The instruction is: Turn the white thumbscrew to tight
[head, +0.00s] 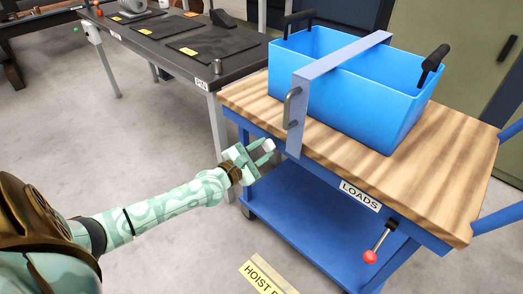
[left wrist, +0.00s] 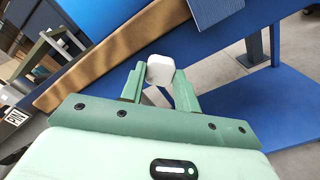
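The white thumbscrew (head: 268,145) shows as a small pale knob at the near left side of the blue cart, left of the strap's lower end. It also shows in the left wrist view (left wrist: 160,70), between the fingertips. My left gripper (head: 262,152) reaches it from the left. Its two green fingers (left wrist: 160,84) lie against opposite sides of the knob, with no clear gap. The fingers hide part of the knob, and I see no mark telling how tight it is. My right gripper is not in view.
A blue bin (head: 350,100) with black handles stands on the cart's wooden top (head: 435,165), under a grey strap (head: 340,60). A red-knobbed lever (head: 370,257) hangs by the LOADS label. A dark workbench (head: 165,35) stands behind left. Floor at left is clear.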

